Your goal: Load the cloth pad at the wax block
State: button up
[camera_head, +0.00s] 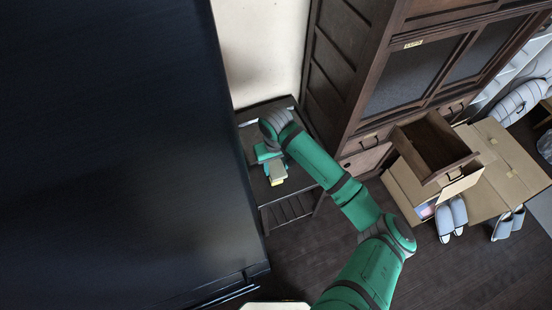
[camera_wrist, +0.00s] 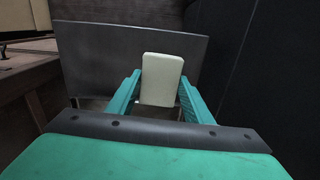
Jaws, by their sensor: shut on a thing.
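My gripper (camera_head: 270,158) is over the small dark table (camera_head: 247,140). In the wrist view its two teal fingers (camera_wrist: 160,98) are shut on a pale, round-cornered slab, which I take to be the cloth pad (camera_wrist: 162,78). In the head view a grey-beige piece (camera_head: 277,169) shows at the fingers, with a yellow piece (camera_head: 278,182) at its lower end. I cannot tell whether the yellow piece is the wax block or part of the held thing, nor whether they touch. The slab hides what lies behind it in the wrist view.
A large black panel (camera_head: 110,150) fills the left. A dark wooden cabinet (camera_head: 345,60) stands right of the table. An open drawer (camera_head: 432,150), cardboard (camera_head: 500,150) and slippers (camera_head: 452,215) are farther right. Dark floor (camera_head: 330,250) is clear in front.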

aim_at(276, 175)
jog(key=shift+f, duration=2.9)
jog(key=shift+w+f, duration=0.1)
jog(key=shift+w, duration=0.05)
jog(key=shift+a, duration=0.1)
jog(key=shift+d+f, duration=0.2)
jog(key=shift+f, duration=0.05)
jog(key=shift+a+f, duration=0.15)
jog(key=shift+f, duration=0.1)
jog(key=shift+r, duration=3.55)
